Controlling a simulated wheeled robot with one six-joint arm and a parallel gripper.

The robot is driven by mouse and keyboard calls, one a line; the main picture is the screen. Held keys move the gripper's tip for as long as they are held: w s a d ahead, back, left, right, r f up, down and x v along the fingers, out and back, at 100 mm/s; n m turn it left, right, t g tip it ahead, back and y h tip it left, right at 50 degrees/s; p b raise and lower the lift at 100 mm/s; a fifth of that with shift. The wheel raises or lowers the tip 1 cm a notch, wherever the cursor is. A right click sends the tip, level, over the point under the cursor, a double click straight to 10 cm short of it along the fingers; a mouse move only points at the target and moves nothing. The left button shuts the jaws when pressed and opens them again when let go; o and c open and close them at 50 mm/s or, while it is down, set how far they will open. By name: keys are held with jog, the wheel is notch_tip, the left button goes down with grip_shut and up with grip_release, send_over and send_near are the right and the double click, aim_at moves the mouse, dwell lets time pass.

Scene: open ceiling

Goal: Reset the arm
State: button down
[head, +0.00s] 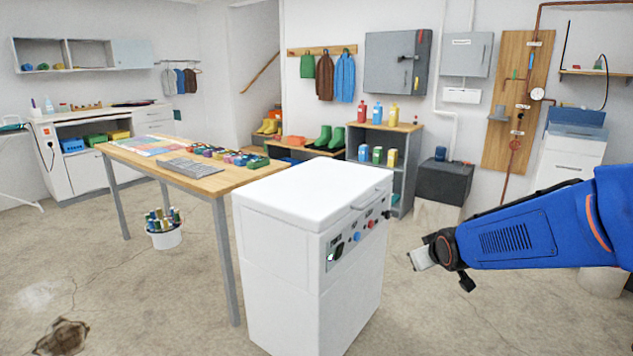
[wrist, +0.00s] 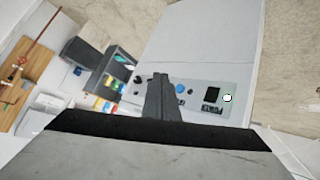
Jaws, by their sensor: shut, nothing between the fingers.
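My gripper (head: 421,258) shows at the right in the head view, at the end of my blue arm, which reaches in from the right edge. It is in the air to the right of the white machine (head: 305,240), apart from it. In the wrist view my gripper (wrist: 168,98) shows as grey fingers held together with nothing between them. Beyond them is the machine's control panel (wrist: 228,92), with a dark display, a blue knob and a red knob.
A grey shelf (head: 405,165) with bottles stands behind the machine. The concrete floor around my gripper is clear.

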jog(key=s+m+g, duration=0.4)
jog(key=s+g, duration=0.1)
jog(key=s, duration=2.9)
jog(key=shift+s+d+r, duration=0.2)
jog(key=shift+s+r, duration=0.15)
jog(key=shift+r, duration=0.1)
